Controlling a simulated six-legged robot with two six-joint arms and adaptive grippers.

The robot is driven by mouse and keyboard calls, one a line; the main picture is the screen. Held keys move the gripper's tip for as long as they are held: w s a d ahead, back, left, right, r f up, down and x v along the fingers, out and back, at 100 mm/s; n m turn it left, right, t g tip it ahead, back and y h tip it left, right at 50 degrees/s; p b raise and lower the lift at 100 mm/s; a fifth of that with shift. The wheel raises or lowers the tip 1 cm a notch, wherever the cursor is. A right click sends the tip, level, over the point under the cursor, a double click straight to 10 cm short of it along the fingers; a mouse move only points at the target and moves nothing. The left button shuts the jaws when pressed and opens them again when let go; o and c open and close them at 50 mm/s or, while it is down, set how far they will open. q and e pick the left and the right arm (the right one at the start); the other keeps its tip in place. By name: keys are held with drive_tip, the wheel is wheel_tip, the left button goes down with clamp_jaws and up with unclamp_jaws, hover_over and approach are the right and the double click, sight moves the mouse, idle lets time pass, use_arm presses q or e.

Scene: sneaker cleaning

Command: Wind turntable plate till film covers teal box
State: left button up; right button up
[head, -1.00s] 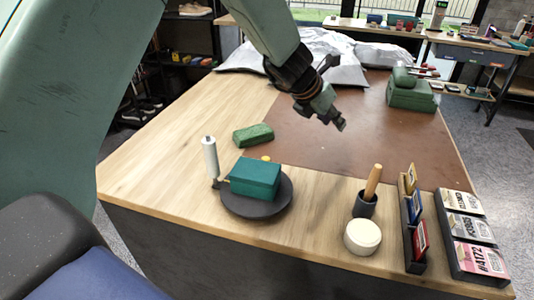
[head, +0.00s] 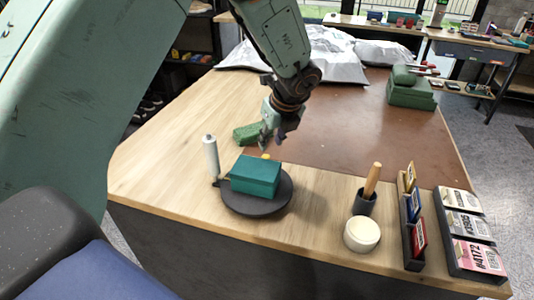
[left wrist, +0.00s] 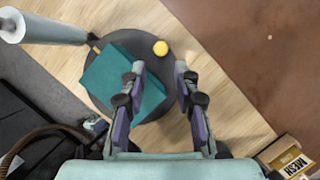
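The teal box (head: 256,176) sits on the dark round turntable plate (head: 245,207) near the table's front edge. It also shows in the left wrist view (left wrist: 104,84), partly behind a finger. The white film roll (head: 211,157) stands upright at the plate's left; it shows in the left wrist view (left wrist: 42,28). I see no film over the box's top. A yellow knob (left wrist: 161,48) sits near the plate's rim. My left gripper (head: 270,145) is above and behind the plate; in the left wrist view (left wrist: 157,68) its fingers are apart with nothing gripped. My right gripper is not in view.
A green block (head: 243,134) lies behind the plate, close to my left gripper. A wooden-handled tool in a dark cup (head: 365,203), a round white tin (head: 361,235) and card racks (head: 413,235) stand at the right. The brown mat (head: 350,135) is mostly clear.

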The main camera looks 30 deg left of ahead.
sight(266, 156)
use_arm(q)
drive_tip(key=x, duration=0.7)
drive_tip(key=shift+w+f, duration=0.15)
drive_tip(key=shift+c, duration=0.4)
clamp_jaws()
